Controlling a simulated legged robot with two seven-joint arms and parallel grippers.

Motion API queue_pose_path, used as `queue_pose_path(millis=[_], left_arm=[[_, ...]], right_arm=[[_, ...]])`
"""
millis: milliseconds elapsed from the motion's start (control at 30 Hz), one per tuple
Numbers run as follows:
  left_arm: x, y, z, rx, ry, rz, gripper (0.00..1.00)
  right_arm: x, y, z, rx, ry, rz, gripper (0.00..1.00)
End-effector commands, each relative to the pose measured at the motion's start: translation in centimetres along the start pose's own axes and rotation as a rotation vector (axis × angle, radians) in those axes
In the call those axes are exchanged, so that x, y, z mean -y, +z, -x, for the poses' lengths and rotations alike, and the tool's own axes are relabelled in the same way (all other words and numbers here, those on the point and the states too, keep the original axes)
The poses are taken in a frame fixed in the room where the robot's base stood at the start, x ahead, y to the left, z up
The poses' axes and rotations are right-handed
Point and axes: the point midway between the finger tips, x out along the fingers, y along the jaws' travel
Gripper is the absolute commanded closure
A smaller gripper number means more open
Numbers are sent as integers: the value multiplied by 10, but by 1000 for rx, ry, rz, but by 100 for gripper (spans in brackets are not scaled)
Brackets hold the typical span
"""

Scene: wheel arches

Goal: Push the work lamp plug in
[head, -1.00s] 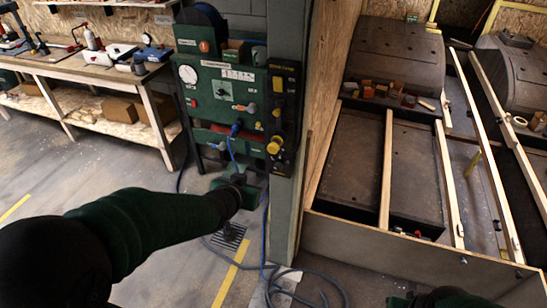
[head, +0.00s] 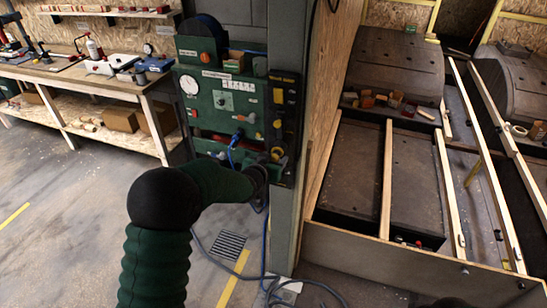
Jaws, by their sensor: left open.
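A blue plug (head: 236,139) with a blue cable is at the lower middle of the green panel (head: 213,106). I cannot tell how deep it sits. The panel is fixed beside a grey post. My left gripper (head: 268,160) is at the panel's lower right corner, to the right of and below the blue plug, near a black control box (head: 285,112) with yellow knobs. It is open, but its fingers are small and partly hidden behind my wrist. I cannot tell whether they touch anything. My right gripper is out of sight.
The grey post (head: 282,230) stands right of the panel, with a plywood wall behind it. Blue cable (head: 262,240) hangs down to loops on the floor. A workbench (head: 100,85) with tools stands at left. Floor between is clear.

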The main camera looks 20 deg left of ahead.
Motion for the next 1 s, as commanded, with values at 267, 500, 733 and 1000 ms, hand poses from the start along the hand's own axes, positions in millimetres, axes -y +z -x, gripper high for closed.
queue_pose_path(millis=[267, 500, 733, 1000], left_arm=[[0, 0, -2, 0, 0, 0, 47], [0, 0, -2, 0, 0, 0, 78], [0, 0, -2, 0, 0, 0, 100], [0, 0, -2, 0, 0, 1, 100]], right_arm=[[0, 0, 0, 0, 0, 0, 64], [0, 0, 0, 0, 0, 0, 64], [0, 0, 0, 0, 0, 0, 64], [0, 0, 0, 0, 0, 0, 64]])
